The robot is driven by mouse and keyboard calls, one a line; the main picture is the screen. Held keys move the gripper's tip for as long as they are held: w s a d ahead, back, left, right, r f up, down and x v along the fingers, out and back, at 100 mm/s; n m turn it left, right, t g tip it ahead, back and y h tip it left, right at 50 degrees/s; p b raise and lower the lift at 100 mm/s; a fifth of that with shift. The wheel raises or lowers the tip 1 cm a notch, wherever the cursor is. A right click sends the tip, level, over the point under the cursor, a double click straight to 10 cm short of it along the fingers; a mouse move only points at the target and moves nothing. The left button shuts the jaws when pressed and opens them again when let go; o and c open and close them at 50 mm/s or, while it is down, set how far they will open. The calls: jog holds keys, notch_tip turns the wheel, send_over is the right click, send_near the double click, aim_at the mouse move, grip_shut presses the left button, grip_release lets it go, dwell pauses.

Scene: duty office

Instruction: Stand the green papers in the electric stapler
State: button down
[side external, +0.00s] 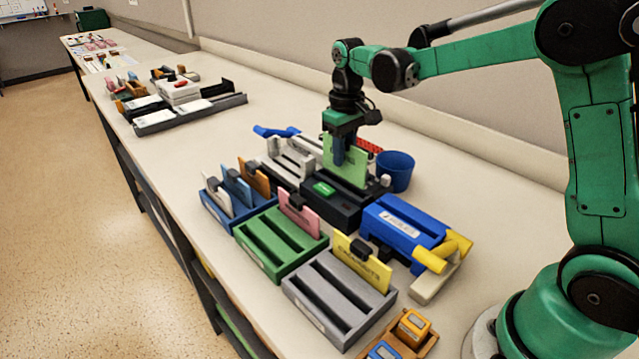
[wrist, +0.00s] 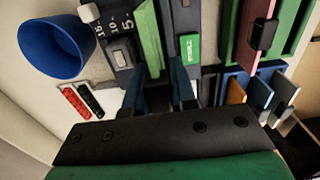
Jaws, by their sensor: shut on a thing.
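The green papers (side external: 346,165) stand upright at the black electric stapler (side external: 333,208), their lower edge at its top. I cannot tell how deep they sit in its slot. My gripper (side external: 339,150) points down from above and is shut on the papers' upper part. In the wrist view my gripper's two dark fingers (wrist: 163,84) flank the green papers (wrist: 150,40), which show as a narrow band along the stapler (wrist: 122,54). The stapler has a green label and a dial with numbers.
Beside the stapler are a blue cup (side external: 395,172), a blue device with yellow handles (side external: 405,220) and a white-grey punch (side external: 289,158). In front stand blue (side external: 228,215), green (side external: 262,255) and grey (side external: 318,308) racks with colored papers.

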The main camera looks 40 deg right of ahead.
aim_at(342, 177)
jog(key=shift+f, duration=2)
jog(key=c, duration=0.6)
grip_release()
jog(key=shift+c, duration=0.2)
jog(key=shift+r, duration=0.1)
jog(key=shift+r, duration=4.4)
